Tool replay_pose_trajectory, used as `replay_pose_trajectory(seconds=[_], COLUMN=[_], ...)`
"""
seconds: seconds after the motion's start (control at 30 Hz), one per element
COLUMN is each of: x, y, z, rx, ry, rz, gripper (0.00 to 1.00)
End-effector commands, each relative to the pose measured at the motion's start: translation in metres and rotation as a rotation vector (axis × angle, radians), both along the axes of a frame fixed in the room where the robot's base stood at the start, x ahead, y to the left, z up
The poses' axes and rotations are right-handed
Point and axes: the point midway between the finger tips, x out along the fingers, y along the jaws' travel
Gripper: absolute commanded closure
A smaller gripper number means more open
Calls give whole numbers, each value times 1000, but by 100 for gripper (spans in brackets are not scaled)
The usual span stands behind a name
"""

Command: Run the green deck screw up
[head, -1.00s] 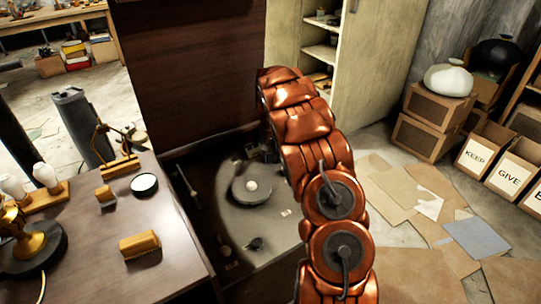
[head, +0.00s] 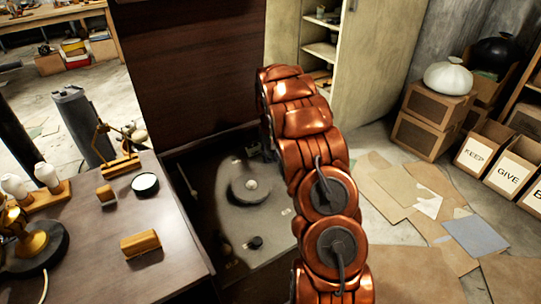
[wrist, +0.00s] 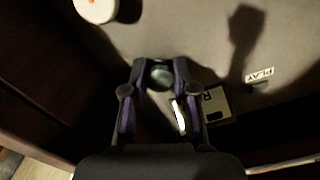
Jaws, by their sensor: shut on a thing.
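My gripper (wrist: 160,80) reaches down over a grey deck in the wrist view. Its fingertips are shut on a small round grey-green head, the deck screw (wrist: 161,74). What lies below that head is hidden. A thin bright white strip (wrist: 179,115) shows by the right finger; I cannot tell what it is. My arm hides most of the gripper there, and I cannot make out the screw.
A PLAY label (wrist: 260,75) and a card marked R (wrist: 216,105) lie right of the fingers. A white disc (wrist: 97,8) is at the upper left. Dark box walls (head: 195,70) rise around the deck. A desk (head: 90,220) with lamp and wooden blocks stands left.

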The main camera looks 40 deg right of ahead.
Motion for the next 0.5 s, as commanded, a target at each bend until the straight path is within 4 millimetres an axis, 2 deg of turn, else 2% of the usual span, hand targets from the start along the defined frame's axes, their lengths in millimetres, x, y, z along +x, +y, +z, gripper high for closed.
replay_pose_trajectory(seconds=[0.03, 0.27, 0.5], x=[0, 0, 0], y=[0, 0, 0], z=[0, 0, 0], rx=[0, 0, 0], ry=[0, -1, 0], rz=[0, -1, -1], gripper=[71, 48, 47])
